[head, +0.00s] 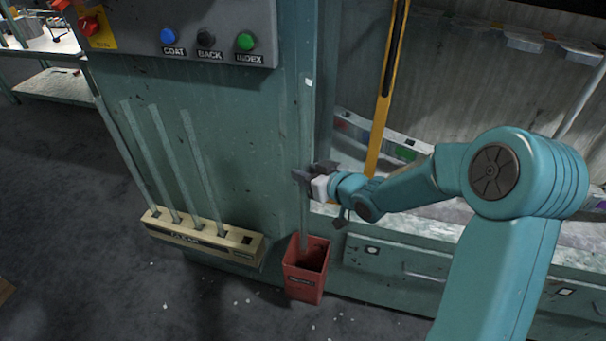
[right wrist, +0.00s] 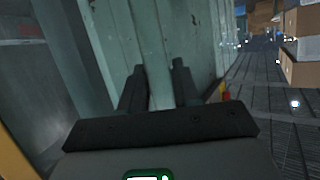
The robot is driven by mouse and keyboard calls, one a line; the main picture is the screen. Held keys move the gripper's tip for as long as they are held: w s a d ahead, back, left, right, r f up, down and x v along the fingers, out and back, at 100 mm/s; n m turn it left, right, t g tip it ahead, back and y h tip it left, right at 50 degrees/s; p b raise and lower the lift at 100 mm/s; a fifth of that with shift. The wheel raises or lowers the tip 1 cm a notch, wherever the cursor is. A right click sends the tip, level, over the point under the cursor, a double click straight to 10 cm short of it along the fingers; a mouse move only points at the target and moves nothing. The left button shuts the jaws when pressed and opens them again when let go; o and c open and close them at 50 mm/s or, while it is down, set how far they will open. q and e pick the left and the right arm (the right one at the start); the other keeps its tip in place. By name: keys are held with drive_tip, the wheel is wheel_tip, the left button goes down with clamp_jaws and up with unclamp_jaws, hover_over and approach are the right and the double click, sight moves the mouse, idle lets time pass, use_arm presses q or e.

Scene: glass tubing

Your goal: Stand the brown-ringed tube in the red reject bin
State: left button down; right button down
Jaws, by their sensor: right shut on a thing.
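My right gripper (head: 308,180) is shut on an upright pale glass tube (head: 304,222) in front of the green cabinet. The tube's lower end reaches down into the mouth of the red reject bin (head: 303,284), on the floor below the gripper. I cannot tell whether the tube's foot touches the bin's bottom. No brown ring can be made out on it. In the right wrist view the dark fingers (right wrist: 158,88) point at a pale upright strip, but the tube is hard to tell from the cabinet there. My left gripper is not in view.
A cream rack (head: 240,244) left of the bin holds several upright glass tubes (head: 163,150) leaning close to the cabinet. A button panel (head: 200,28) is above. A yellow bar (head: 384,110) rises behind my right arm. Open floor lies in front.

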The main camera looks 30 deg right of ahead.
wheel_tip(320, 180, down, 29)
drive_tip(key=w+d+b, duration=0.2)
drive_tip(key=b, duration=1.9)
drive_tip(key=shift+d+f, duration=0.2)
drive_tip(key=shift+d, duration=0.1)
drive_tip(key=c, duration=0.7)
unclamp_jaws()
drive_tip(key=shift+c, duration=0.2)
drive_tip(key=p+v, duration=0.2)
drive_tip(key=v, duration=1.4)
drive_tip(key=shift+a+r, duration=0.1)
drive_tip(key=shift+r, duration=0.05)
